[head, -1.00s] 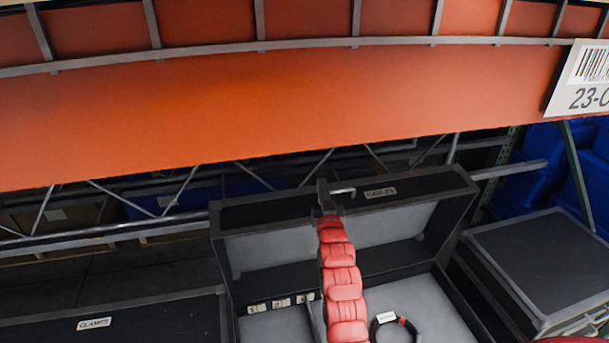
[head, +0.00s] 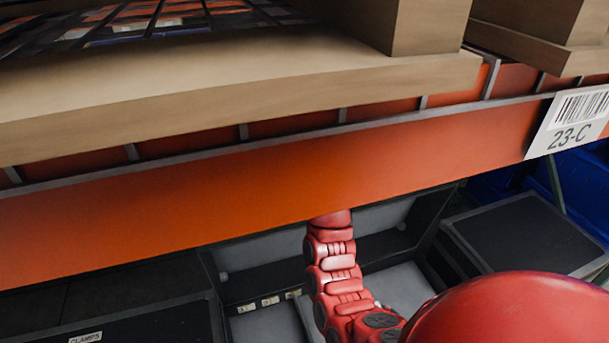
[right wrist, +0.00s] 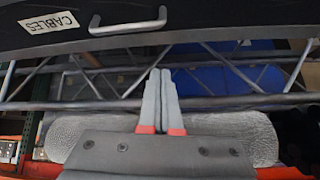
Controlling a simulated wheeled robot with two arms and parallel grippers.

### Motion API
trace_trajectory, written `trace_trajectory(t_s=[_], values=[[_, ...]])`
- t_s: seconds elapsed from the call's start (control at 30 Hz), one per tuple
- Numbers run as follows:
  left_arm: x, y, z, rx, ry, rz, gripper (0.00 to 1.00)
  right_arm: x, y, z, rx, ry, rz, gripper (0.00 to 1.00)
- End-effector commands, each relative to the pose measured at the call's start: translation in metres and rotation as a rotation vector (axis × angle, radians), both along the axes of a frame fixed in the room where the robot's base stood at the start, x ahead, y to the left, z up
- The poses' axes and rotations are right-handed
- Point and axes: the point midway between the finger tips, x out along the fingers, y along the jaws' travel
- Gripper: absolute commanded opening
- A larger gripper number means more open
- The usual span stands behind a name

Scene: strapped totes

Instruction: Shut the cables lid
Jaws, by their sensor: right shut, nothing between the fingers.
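The cables case stands open below the orange beam. In the head view its lid (head: 375,225) is raised at the back, its pale inside facing me and its top edge hidden by the beam. The lid's dark outer face (right wrist: 215,20) spans the top of the right wrist view, with a CABLES label (right wrist: 49,22) and a metal handle (right wrist: 128,25). My right gripper (right wrist: 160,75) is shut and empty, its fingertips just below the handle in that picture; contact with the lid cannot be told. In the head view the beam hides it. My left gripper is not in view.
The orange beam (head: 250,185) crosses above and in front of the lid. A clamps case (head: 130,325) is shut at lower left. Another dark closed case (head: 525,235) stands at the right. Metal bracing (right wrist: 225,103) runs behind the case.

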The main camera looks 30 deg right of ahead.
Motion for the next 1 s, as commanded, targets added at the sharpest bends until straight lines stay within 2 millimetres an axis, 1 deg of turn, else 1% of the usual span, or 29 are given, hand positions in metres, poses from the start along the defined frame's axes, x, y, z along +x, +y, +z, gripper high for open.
trace_trajectory(t_s=[0.03,0.1,0.3,0.57,0.83,1.0], values=[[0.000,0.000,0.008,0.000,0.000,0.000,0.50,0.005,-0.002,-0.003,0.001,0.005,0.000,0.00],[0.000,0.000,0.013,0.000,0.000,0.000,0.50,0.012,-0.005,-0.013,0.001,0.004,0.000,0.00],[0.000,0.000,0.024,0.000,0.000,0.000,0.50,0.029,-0.011,-0.036,0.000,0.004,-0.001,0.00],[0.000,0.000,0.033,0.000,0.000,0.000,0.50,0.045,-0.016,-0.055,0.000,0.001,-0.001,0.00],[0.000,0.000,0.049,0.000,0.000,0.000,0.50,0.023,-0.005,-0.061,0.000,-0.003,-0.002,0.00],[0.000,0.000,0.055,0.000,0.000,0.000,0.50,0.014,-0.001,-0.067,0.001,-0.001,-0.002,0.00]])
